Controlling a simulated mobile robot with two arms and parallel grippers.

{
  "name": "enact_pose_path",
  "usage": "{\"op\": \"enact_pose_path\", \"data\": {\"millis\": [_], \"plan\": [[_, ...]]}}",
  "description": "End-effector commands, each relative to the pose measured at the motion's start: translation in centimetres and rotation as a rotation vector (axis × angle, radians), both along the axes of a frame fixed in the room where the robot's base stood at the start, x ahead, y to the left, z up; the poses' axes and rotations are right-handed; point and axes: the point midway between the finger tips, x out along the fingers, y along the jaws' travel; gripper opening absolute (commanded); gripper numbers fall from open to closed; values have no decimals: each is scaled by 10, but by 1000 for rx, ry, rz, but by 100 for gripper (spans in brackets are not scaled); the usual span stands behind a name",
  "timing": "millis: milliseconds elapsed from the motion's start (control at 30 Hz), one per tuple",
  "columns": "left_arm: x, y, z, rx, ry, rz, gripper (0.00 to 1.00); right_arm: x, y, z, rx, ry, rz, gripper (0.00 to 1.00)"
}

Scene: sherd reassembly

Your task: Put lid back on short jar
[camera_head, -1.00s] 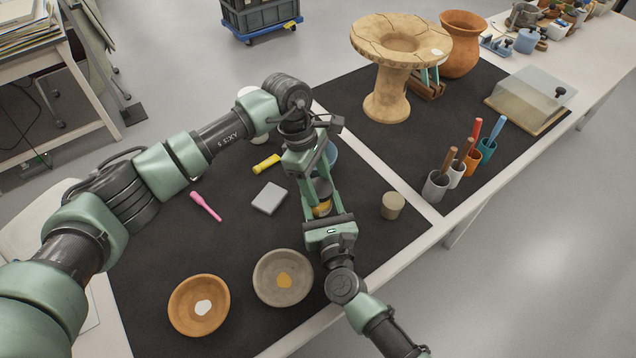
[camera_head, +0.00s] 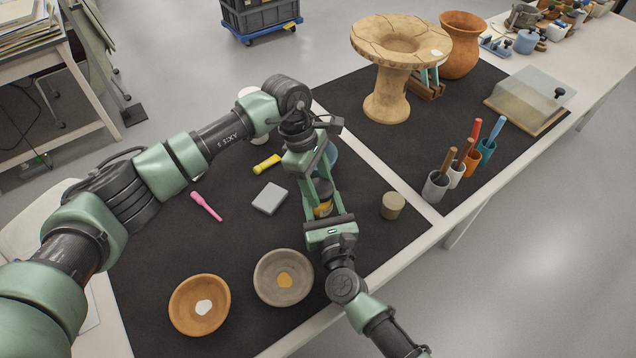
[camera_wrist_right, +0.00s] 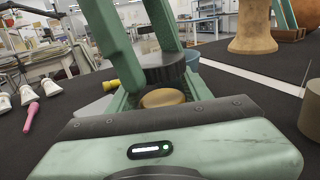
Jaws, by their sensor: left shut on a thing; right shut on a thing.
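The short jar (camera_head: 322,209) shows as an ochre patch between the fingers of my right gripper (camera_head: 322,212), which is shut on it. It also shows in the right wrist view (camera_wrist_right: 163,98). The dark, ribbed-edged lid (camera_wrist_right: 165,68) is right above the jar, between the fingers of my left gripper (camera_head: 319,188), which is shut on it and comes down from above. The lid also shows in the head view (camera_head: 323,187). Whether it touches the jar's rim cannot be told. The fingers hide much of both.
A beige cylinder (camera_head: 392,206) stands just right of the grippers. A grey block (camera_head: 270,198) and yellow tool (camera_head: 266,163) lie to the left. A grey bowl (camera_head: 283,278) and an orange bowl (camera_head: 199,305) sit at the front. A blue vessel (camera_head: 332,153) is partly hidden behind my left gripper.

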Motion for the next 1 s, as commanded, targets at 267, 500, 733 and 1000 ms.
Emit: {"op": "enact_pose_path", "data": {"millis": [267, 500, 733, 1000], "plan": [[-1, 6, -12, 18, 4, 7, 11, 1, 3, 7, 14, -13, -1, 0], [-2, 6, -7, 24, 10, 2, 10, 1, 3, 7, 14, -12, -1, 0], [-2, 6, -7, 25, 11, 1, 10, 1, 2, 7, 14, -12, -1, 0], [-2, 7, -5, 25, 10, -1, 10, 1, 1, 7, 14, -12, -2, 0]]}}
